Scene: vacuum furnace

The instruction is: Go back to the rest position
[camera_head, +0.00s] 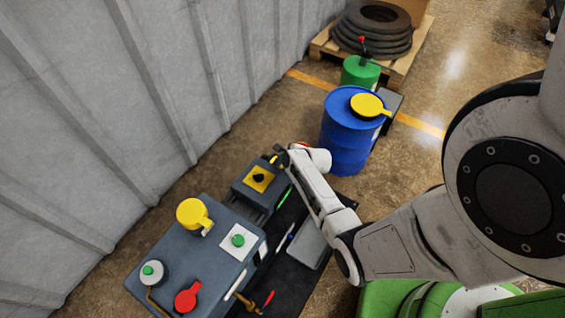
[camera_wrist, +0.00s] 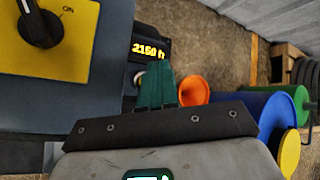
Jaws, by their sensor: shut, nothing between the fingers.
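My gripper (camera_head: 281,154) is beside the far end of the grey switch box in the head view, with its fingers small and partly hidden there. In the wrist view my gripper (camera_wrist: 163,82) has its dark green fingers together, with nothing between them. The box carries a yellow plate (camera_head: 266,186) with a black rotary knob (camera_head: 259,178). The wrist view shows the knob (camera_wrist: 40,25) close up at the upper left, with "ON" printed near it. A dark display (camera_wrist: 148,48) with yellow digits lies just beyond the fingers.
A grey machine housing (camera_head: 165,255) with a yellow handle (camera_head: 193,213), a red knob (camera_head: 187,298) and green buttons stands at lower left. A blue drum (camera_head: 347,142) and a green container (camera_head: 360,72) stand beyond. An orange funnel (camera_wrist: 194,91) is near the fingers. The corrugated wall (camera_head: 130,90) bounds the left.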

